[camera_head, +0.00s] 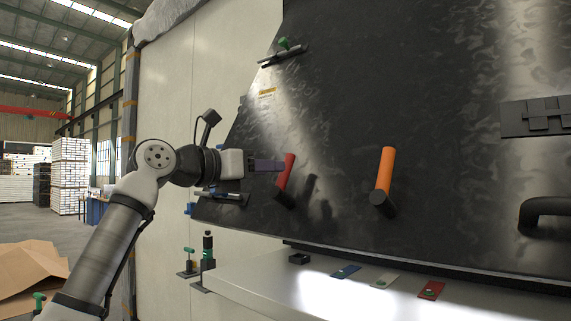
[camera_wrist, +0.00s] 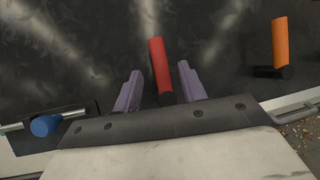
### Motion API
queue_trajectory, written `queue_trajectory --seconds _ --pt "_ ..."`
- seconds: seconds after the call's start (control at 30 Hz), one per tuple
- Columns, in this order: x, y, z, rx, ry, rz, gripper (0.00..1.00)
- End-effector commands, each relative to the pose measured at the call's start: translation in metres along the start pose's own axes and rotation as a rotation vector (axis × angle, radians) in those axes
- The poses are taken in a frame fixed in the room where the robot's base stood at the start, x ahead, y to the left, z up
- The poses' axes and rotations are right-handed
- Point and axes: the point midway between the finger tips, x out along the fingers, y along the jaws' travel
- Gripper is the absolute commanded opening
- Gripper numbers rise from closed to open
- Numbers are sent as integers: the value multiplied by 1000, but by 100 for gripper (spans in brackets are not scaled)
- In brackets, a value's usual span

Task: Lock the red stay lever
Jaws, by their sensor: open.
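The red stay lever (camera_head: 286,172) is a red handle on a dark pivot, mounted on the black panel (camera_head: 340,80). It stands nearly upright, its top leaning slightly right in the head view. My gripper (camera_head: 281,165) reaches it from the left, with purple fingers at the handle. In the wrist view, the red lever (camera_wrist: 160,68) stands between the two open fingers of my gripper (camera_wrist: 160,82). A gap shows on both sides near the fingertips. The lever's lower end is hidden behind the gripper body. I cannot tell whether a finger touches it.
An orange lever (camera_head: 385,170) is to the right on the same panel, also in the wrist view (camera_wrist: 280,42). A blue-knobbed latch (camera_wrist: 44,125) sits at left. A black handle (camera_head: 545,210) is at far right. A white ledge (camera_head: 265,280) with coloured tags runs below.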

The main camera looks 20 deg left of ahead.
Motion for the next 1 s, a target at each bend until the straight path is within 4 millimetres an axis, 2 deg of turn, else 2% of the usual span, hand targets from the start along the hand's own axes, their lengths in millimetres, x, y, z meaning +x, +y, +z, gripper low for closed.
queue_trajectory --seconds 0.1,0.3,0.43,0.7,0.77,1.0 --pt "25 -1 2 0 1 -2 41" --pt "50 0 1 0 0 -1 41" --pt "57 0 1 0 -1 0 41" --pt "59 0 0 0 -1 0 41" --pt "59 0 0 0 -1 0 36" --pt "58 0 0 0 -1 0 5"
